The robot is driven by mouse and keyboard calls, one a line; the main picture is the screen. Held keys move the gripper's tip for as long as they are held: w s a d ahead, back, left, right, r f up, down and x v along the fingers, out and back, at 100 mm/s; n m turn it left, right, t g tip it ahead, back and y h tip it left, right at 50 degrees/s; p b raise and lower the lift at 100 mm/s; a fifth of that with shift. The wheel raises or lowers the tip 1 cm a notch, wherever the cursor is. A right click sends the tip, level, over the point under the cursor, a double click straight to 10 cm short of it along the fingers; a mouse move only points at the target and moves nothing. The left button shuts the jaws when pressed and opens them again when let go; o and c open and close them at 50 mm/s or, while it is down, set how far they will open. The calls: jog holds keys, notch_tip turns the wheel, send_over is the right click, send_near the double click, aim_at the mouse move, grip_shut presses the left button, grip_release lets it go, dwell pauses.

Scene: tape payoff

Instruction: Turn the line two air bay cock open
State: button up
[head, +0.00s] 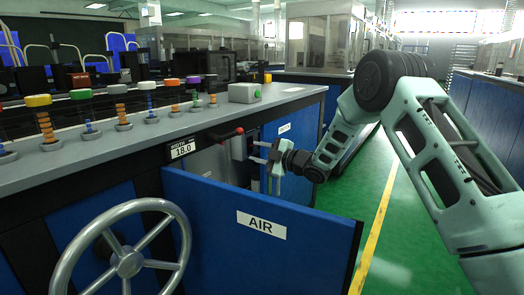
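The blue door marked AIR (210,222) stands swung open in front of a recess in the bench front. In the recess, a dark lever with a red knob (239,131) sticks out near the top, running up to the right; it looks like the air cock handle. Its pivot and the pipework are hard to make out. A small grey box (238,148) sits just below the knob. My gripper (254,152) is open, with its two fingers pointing left, just right of the grey box and a little below the red knob. No contact with the lever shows.
A large grey handwheel (128,262) is at the lower left. A plate reading 18.0 (183,149) is on the bench edge. Coloured spools on posts and a grey box (244,93) stand on the bench top. Green floor with a yellow line (372,240) is free to the right.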

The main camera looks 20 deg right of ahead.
jog(key=shift+s+d, duration=0.35)
jog(key=shift+s, duration=0.15)
